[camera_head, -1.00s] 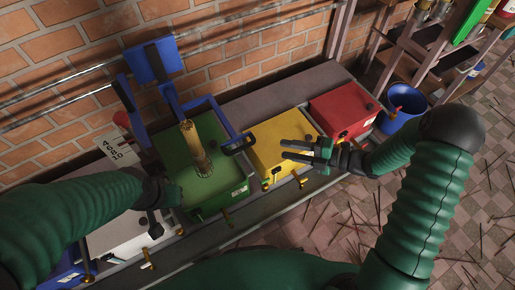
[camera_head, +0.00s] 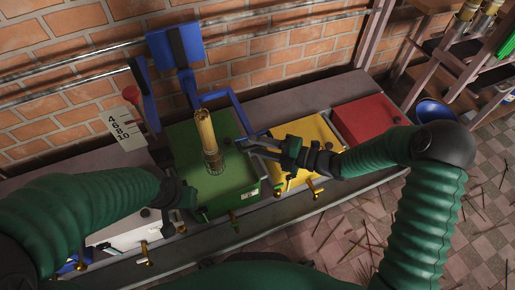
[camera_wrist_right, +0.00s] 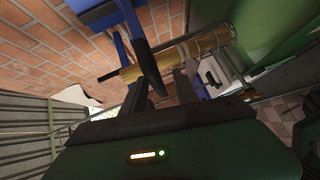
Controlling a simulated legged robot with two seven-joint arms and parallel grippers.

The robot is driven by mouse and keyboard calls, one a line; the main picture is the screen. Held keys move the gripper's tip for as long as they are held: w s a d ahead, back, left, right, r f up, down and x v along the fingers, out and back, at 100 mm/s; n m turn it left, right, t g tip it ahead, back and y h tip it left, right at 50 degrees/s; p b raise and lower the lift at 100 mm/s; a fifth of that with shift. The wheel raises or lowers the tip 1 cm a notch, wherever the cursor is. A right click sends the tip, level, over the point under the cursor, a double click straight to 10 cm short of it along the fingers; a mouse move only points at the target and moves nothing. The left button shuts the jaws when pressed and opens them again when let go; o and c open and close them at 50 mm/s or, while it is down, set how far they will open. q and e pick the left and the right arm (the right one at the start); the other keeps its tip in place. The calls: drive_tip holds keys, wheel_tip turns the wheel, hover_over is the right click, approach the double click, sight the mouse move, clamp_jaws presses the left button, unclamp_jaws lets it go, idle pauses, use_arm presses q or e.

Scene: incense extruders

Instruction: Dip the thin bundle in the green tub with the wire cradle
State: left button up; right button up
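The green tub (camera_head: 190,148) stands in the middle of the row in the head view. The thin tan bundle (camera_head: 206,130) stands nearly upright over it, its lower end inside the wire cradle (camera_head: 215,164) at the tub's top. The bundle also shows in the right wrist view (camera_wrist_right: 185,52), with the cradle (camera_wrist_right: 222,37) around one end. A blue frame (camera_head: 214,97) with a dark grip (camera_wrist_right: 150,68) is beside it. My right gripper (camera_head: 259,147) is open, its fingers near that grip at the tub's right. My left gripper (camera_head: 183,195) is at the tub's left side; its fingers are unclear.
A yellow tub (camera_head: 312,130) and a red tub (camera_head: 370,122) stand to the right, and a white tub (camera_head: 118,232) to the left. A numbered card (camera_head: 125,128) stands behind. Brass taps line the front. A blue bucket (camera_head: 433,111) is at the far right.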

drive_tip(key=shift+w+a, duration=0.15)
drive_tip(key=shift+a, duration=0.15)
drive_tip(key=shift+c, duration=0.5)
clamp_jaws()
idle(0.7)
